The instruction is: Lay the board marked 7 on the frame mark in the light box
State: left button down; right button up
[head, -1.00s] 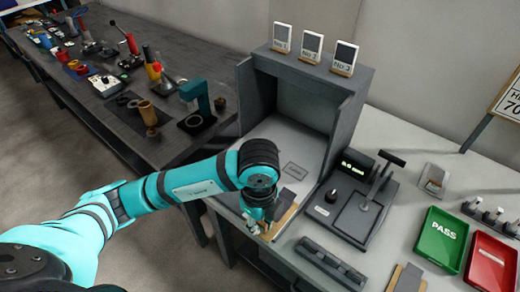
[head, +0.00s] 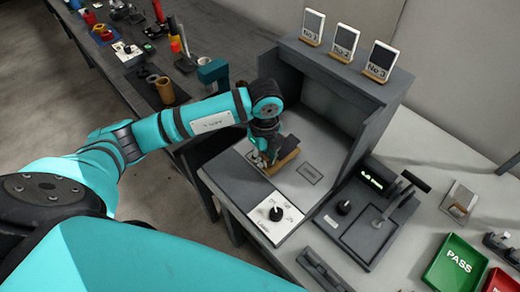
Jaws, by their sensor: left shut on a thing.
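The light box (head: 372,135) is an open-fronted dark grey cabinet with a pale floor. The frame mark (head: 310,173) is a small grey outlined rectangle on that floor and is uncovered. My left gripper (head: 267,156) is shut on a board (head: 288,153), dark grey with a tan part, left of the frame mark and near the box's left side. Its number cannot be read, and the gripper hides part of it. I cannot tell whether the board touches the floor. My right gripper is not in view.
A dial panel (head: 276,218) is at the box's front edge. Several numbered cards, one of them No.2 (head: 342,43), stand on top. A device with a lit display (head: 372,180) is to the right, with a green PASS tray (head: 457,262) beyond. A dark workbench (head: 215,35) runs behind left.

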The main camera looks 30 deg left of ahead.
pick_arm(q)
jog(key=w+a, duration=0.2)
jog(key=shift+w+a+f, duration=0.15)
jog(key=shift+w+a, duration=0.2)
jog(key=shift+a, duration=0.05)
jog(key=shift+f+p, duration=0.25)
jog(key=shift+p, duration=0.15)
notch_tip(320, 180, down, 2)
jog(key=shift+f+p, duration=0.15)
jog(key=shift+p, duration=0.3)
jog(key=shift+f, duration=0.4)
jog(key=c, duration=1.3)
grip_release()
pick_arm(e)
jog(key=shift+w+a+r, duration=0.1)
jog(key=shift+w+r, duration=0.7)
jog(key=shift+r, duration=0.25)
